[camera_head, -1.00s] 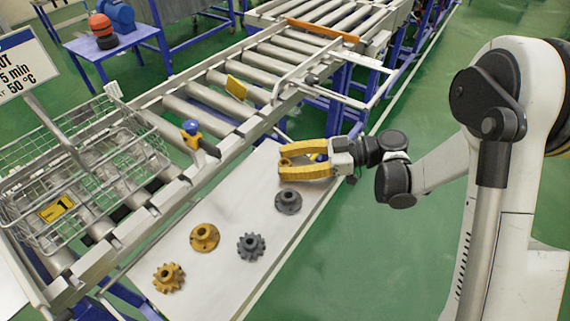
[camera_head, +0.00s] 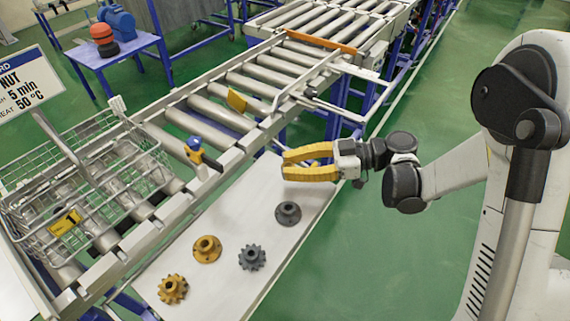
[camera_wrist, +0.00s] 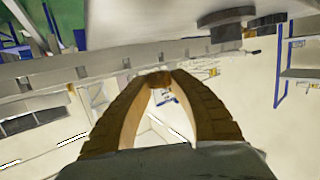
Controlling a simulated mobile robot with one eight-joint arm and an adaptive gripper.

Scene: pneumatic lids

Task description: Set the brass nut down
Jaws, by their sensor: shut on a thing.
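My gripper (camera_head: 285,166) has yellow fingers and hangs over the far end of the white table, level and pointing left. In the wrist view its fingers (camera_wrist: 160,82) close in on a small brownish-brass piece (camera_wrist: 159,77) at the tips, which I take for the brass nut. Little of the nut shows there, and I cannot make it out in the head view. The white table (camera_head: 215,290) lies beneath, with its far end partly hidden by the gripper.
On the table are a brass flanged hub (camera_head: 207,249), a brass gear (camera_head: 172,289), a dark gear (camera_head: 252,257) and a dark flanged hub (camera_head: 288,213). A wire basket (camera_head: 85,180) sits on the roller conveyor (camera_head: 205,113). A sign (camera_head: 28,85) stands at left. Bare table lies around the parts.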

